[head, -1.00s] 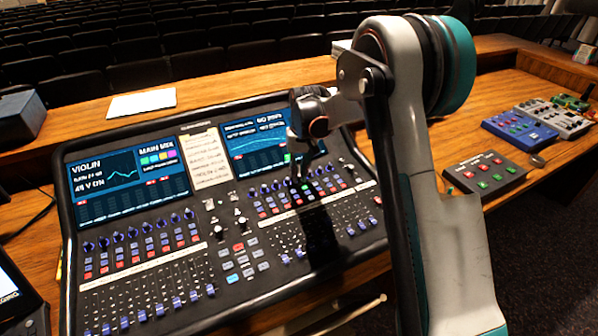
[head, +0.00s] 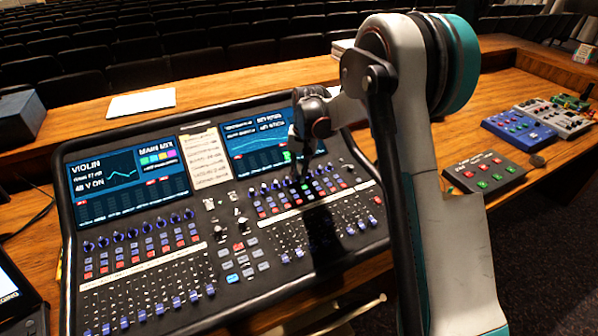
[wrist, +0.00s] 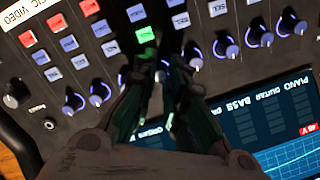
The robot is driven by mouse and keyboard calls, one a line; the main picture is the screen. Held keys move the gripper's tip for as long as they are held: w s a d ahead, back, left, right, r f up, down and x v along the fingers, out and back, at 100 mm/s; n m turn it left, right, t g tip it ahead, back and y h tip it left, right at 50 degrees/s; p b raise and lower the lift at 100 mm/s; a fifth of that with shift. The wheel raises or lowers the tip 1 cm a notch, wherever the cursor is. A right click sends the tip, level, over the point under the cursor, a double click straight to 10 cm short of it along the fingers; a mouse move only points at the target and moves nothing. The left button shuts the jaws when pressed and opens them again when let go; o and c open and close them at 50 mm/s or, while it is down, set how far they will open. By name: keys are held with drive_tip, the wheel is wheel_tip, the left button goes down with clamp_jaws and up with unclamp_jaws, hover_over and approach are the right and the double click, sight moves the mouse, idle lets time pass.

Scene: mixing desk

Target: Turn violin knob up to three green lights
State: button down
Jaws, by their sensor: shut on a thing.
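The mixing desk (head: 225,262) has a left screen (head: 125,178) that reads VIOLIN above smaller lines, one reading 48 V ON. My gripper (head: 305,172) reaches down to the knob row on the desk's right half, below the right screen (head: 250,134). In the wrist view my gripper's dark fingers (wrist: 158,74) are shut on a knob in that row, which they mostly hide. A lit green button (wrist: 145,34) lies just beyond the fingertips. Its label cannot be read. Neighbouring blue-ringed knobs (wrist: 226,46) stand free on both sides.
A paper note strip (head: 207,158) lies between the screens. Fader rows fill the desk's front. A button box (head: 487,174) and small coloured pedals (head: 518,128) stand on the wooden desk at right. A dark box (head: 20,115) is at far left.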

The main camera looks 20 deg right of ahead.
drive_tip(key=c, duration=1.9)
unclamp_jaws()
